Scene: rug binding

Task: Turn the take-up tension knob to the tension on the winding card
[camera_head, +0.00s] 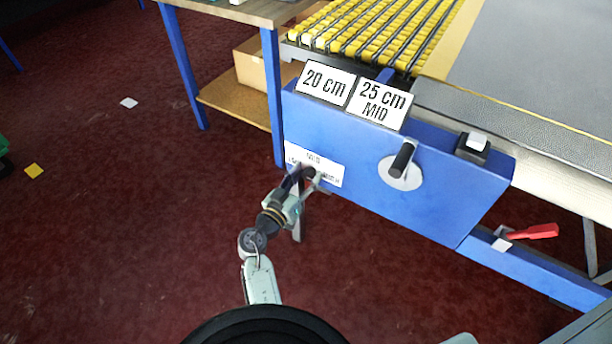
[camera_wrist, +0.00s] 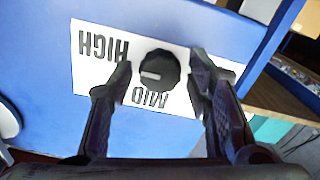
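The black round tension knob (camera_wrist: 165,64) sits on a white label (camera_wrist: 92,66) on a blue panel. The label reads HIGH at left and MID below the knob, both upside down in the wrist view; its right-hand word is mostly hidden by a finger. The knob's white mark points left, toward HIGH. My gripper (camera_wrist: 160,84) is open, with one finger on each side of the knob and small gaps showing. In the head view, my gripper (camera_head: 300,184) is at the label (camera_head: 325,169). A white card (camera_head: 381,103) on the panel's top reads "25 cm MID".
A second card (camera_head: 325,83) reads "20 cm". A black crank handle (camera_head: 402,158) on a pale disc and a white-topped switch (camera_head: 476,142) are to the right. A red lever (camera_head: 537,231) is lower right. A wooden table (camera_head: 262,12) stands behind left.

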